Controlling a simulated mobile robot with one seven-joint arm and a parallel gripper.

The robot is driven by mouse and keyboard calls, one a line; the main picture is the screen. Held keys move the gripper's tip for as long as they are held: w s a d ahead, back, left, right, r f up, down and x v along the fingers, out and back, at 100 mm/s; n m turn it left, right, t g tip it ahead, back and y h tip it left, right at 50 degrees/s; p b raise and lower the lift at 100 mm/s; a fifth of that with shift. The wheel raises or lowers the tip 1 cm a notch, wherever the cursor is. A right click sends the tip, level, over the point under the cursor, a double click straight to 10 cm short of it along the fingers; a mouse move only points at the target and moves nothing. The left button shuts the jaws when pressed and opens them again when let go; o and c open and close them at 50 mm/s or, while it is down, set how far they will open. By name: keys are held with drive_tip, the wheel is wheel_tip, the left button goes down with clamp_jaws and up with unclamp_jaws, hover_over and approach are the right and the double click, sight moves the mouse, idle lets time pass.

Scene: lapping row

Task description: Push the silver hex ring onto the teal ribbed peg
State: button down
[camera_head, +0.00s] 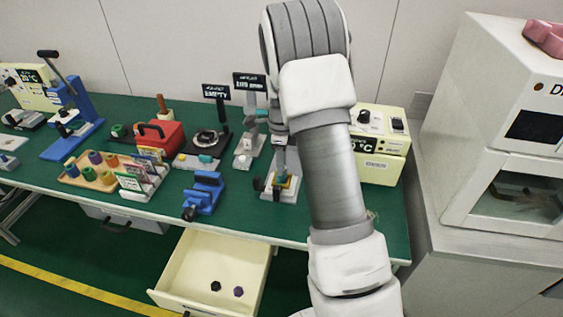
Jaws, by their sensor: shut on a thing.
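My gripper (282,174) points down at the back right part of the green bench, partly behind my own arm. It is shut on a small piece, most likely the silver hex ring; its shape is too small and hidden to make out. Directly below is a pale fixture (270,193) with yellow and teal parts at its middle. The teal part (290,184) seems to be the ribbed peg, right under the fingertips. I cannot tell whether the ring touches the peg or is around it.
A blue vise (203,193) stands left of the fixture. Further left are a red box (160,137) and a wooden tray (78,180) of coloured pieces. A cream instrument (381,158) stands close on the right. An open drawer (180,268) below holds two small dark pieces.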

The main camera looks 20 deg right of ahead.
drive_tip(key=shift+f, duration=0.6)
drive_tip(key=c, duration=0.5)
unclamp_jaws()
drive_tip(key=shift+r, duration=0.1)
wheel_tip(320, 180, up, 17)
drive_tip(key=p, duration=0.2)
drive_tip(key=shift+r, duration=0.2)
